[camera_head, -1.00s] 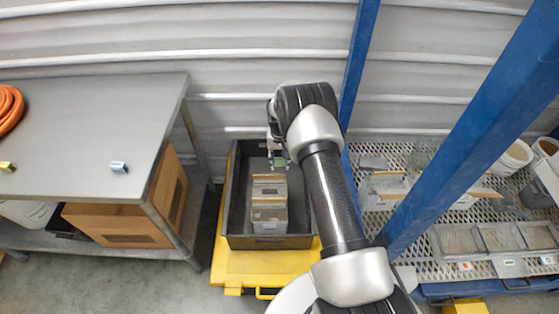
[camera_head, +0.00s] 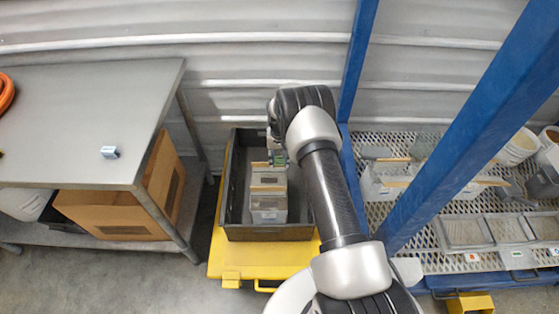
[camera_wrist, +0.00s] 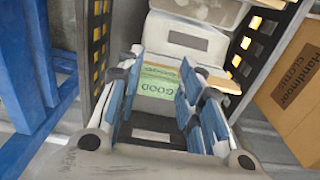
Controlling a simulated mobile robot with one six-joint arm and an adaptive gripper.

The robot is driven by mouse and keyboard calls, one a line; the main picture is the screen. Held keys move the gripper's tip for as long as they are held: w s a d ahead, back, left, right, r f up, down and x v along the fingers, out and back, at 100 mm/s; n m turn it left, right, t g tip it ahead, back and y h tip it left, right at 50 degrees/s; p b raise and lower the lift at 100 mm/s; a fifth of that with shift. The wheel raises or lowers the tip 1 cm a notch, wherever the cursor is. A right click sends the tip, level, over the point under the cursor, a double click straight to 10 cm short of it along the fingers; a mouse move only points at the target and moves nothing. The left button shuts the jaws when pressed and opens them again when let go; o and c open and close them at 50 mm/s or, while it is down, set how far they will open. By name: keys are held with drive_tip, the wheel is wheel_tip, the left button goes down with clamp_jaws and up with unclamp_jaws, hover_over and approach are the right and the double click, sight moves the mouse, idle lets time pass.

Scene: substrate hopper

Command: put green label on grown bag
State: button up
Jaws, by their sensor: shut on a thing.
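A green label (camera_wrist: 157,82) reading "GOOD" is between the fingers of my gripper (camera_wrist: 162,70) in the wrist view. It is a small green patch in the head view (camera_head: 279,159). My gripper is shut on it, above the back part of a dark crate (camera_head: 270,234). Two grey-white bags with tan strips along their tops stand in the crate, a rear bag (camera_head: 269,180) and a front bag (camera_head: 268,209). The label is close to the rear bag's top; I cannot tell whether they touch. A pale bag (camera_wrist: 185,38) lies beyond the fingers in the wrist view.
The crate sits on a yellow base (camera_head: 245,262). A grey bench (camera_head: 80,120) stands left, with a small blue-grey block (camera_head: 110,152) on it and a cardboard box (camera_head: 125,212) below. A blue post (camera_head: 450,140) and a mesh shelf (camera_head: 400,150) with more bags stand right.

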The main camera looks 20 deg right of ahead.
drive_tip(key=shift+s+a+f, duration=0.1)
drive_tip(key=shift+s+f, duration=0.5)
drive_tip(key=shift+f, duration=0.05)
drive_tip(key=o, duration=0.8)
drive_tip(key=shift+o, duration=0.4)
drive_tip(key=shift+w, duration=0.15)
drive_tip(key=shift+o, duration=0.5)
drive_tip(key=shift+w+r, duration=0.1)
drive_tip(key=shift+r, duration=0.05)
drive_tip(key=o, duration=0.6)
drive_tip(key=shift+w+r, duration=0.1)
drive_tip(key=shift+c, duration=0.2)
drive_tip(key=shift+r, duration=0.15)
wheel_tip(320, 180, up, 7)
drive_tip(key=p, duration=0.3)
